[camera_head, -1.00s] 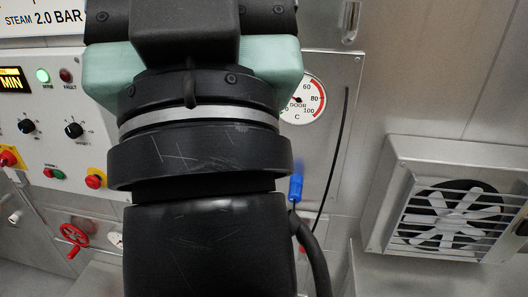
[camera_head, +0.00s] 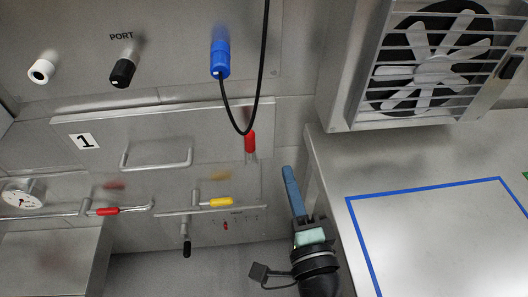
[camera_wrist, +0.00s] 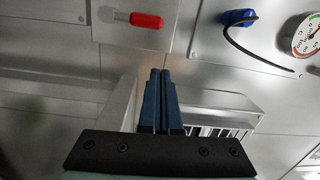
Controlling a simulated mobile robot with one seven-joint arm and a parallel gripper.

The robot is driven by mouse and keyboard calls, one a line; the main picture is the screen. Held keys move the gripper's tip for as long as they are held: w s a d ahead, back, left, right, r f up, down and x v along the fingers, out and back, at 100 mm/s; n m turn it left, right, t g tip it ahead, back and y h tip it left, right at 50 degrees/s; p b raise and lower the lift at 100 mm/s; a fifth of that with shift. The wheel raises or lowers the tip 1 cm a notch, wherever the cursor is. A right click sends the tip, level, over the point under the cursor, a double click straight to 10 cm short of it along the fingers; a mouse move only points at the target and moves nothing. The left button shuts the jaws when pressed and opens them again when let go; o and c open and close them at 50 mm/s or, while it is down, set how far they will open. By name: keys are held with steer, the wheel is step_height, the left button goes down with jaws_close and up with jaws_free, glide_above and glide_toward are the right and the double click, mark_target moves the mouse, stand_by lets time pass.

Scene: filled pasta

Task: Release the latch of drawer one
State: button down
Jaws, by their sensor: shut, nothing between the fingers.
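Drawer one (camera_head: 105,165) is a grey front with a "1" label (camera_head: 83,141) and a bar handle (camera_head: 157,163); it looks shut. Its latch (camera_head: 250,141) is a red-tipped lever at the right end of the front. The latch (camera_wrist: 146,20) also shows at the top of the wrist view, as a red grip on a metal stem. My gripper (camera_head: 288,170) has blue fingers, shut and empty, pointing up to the right of and a little below the latch. In the wrist view my gripper (camera_wrist: 160,73) is below the latch and apart from it.
A black cable hangs from a blue plug (camera_head: 220,60) and loops down close to the latch. A fan box (camera_head: 345,70) juts out at the upper right. A worktop with a blue outline (camera_head: 430,190) lies right of my gripper. Red (camera_head: 107,211) and yellow (camera_head: 220,202) levers sit below the drawer.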

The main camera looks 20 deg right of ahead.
mark_target(250, 144)
steer(key=f, duration=0.1)
steer(key=s+d+f+m, duration=0.1)
steer(key=shift+f, duration=0.35)
steer(key=w+a+p, duration=0.1)
steer(key=w+p, duration=0.2)
steer(key=w, duration=0.8)
steer(key=shift+w+a+p, duration=0.2)
steer(key=shift+w+p, duration=0.1)
